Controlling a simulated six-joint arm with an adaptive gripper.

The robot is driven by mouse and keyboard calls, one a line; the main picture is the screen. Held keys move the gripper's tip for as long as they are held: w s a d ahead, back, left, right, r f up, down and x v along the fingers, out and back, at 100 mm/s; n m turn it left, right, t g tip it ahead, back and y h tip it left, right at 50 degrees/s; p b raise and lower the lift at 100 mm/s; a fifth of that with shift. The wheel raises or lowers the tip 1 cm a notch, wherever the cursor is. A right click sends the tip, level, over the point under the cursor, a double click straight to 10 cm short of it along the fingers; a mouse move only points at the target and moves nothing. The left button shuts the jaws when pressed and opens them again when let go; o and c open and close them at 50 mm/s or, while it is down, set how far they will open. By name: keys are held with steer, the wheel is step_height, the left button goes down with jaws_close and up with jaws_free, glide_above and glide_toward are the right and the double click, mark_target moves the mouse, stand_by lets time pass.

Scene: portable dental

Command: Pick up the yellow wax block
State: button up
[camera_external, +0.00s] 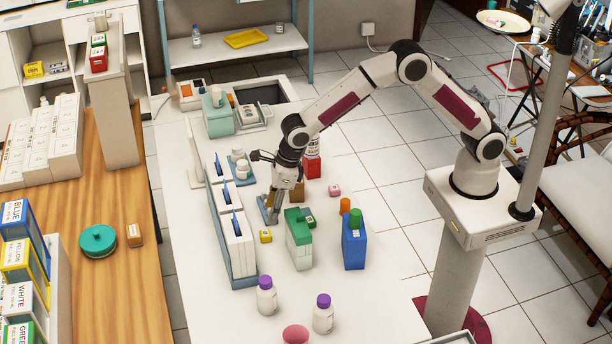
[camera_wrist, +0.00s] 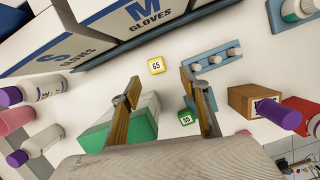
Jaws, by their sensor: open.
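The yellow wax block (camera_external: 266,236) is a small yellow cube on the white table, in front of the glove boxes. In the wrist view the yellow block (camera_wrist: 156,66) has a white top marked with what looks like 65, and lies beyond the fingertips, roughly between them. My gripper (camera_external: 272,207) points down above the table, a little behind the yellow block in the external view. In the wrist view my gripper (camera_wrist: 160,88) has its two fingers apart with nothing held between them.
Glove boxes (camera_wrist: 95,35) stand close beside the block. A green-topped box (camera_external: 299,240), a small green block (camera_wrist: 186,117), a blue rack (camera_wrist: 212,57), a brown box (camera_wrist: 250,100) and a red bottle (camera_external: 312,167) are near. Purple-capped bottles (camera_external: 266,298) stand toward the front.

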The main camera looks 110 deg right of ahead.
mark_target(265, 233)
steer(key=shift+x, duration=1.3)
steer(key=shift+f, duration=0.1)
steer(key=shift+a+x, duration=0.2)
steer(key=shift+x, duration=1.05)
steer(key=shift+a+x, duration=0.2)
steer(key=shift+x, duration=1.05)
steer(key=c, duration=1)
